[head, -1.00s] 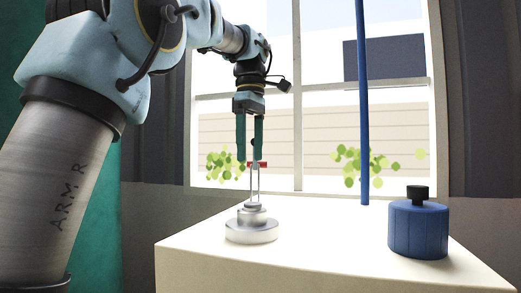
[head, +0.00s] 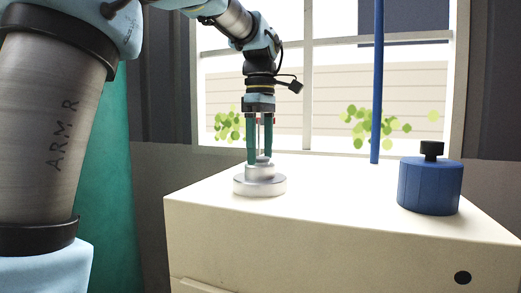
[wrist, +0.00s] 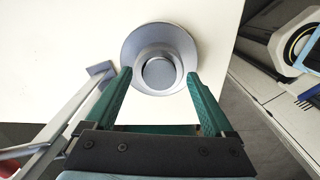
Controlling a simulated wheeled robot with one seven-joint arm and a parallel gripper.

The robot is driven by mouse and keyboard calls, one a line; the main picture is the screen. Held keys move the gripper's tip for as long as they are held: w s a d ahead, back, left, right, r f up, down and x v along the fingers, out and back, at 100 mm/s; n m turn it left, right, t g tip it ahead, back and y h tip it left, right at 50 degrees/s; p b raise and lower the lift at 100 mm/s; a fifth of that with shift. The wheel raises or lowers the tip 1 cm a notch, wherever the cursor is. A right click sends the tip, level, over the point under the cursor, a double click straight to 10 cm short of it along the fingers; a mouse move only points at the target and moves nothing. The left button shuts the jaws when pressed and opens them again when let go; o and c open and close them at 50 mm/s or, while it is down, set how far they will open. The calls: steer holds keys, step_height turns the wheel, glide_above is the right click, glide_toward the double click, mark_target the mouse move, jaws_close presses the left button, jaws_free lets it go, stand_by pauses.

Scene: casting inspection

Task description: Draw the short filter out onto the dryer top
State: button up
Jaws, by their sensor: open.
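A silver stepped round piece (head: 260,184) stands upright on the white dryer top (head: 330,200). It also shows in the wrist view (wrist: 158,45), with a narrow round top on a wide base. Thin metal rods rise above it in the head view. I cannot tell whether this piece is the short filter; no other thing shows plainly as one. My gripper (head: 260,158) points straight down over it, with green fingers open on either side of its narrow top. In the wrist view the fingertips (wrist: 158,77) flank that top, with a gap at each side. Contact cannot be told.
A blue cylinder with a black knob (head: 429,185) stands to the right on the dryer top. A blue pole (head: 377,85) rises behind. A grey metal frame (wrist: 75,115) shows left of the fingers in the wrist view. The dryer top between piece and cylinder is clear.

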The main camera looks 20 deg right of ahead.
steer(key=shift+f, duration=0.1)
jaws_close()
stand_by(1.2)
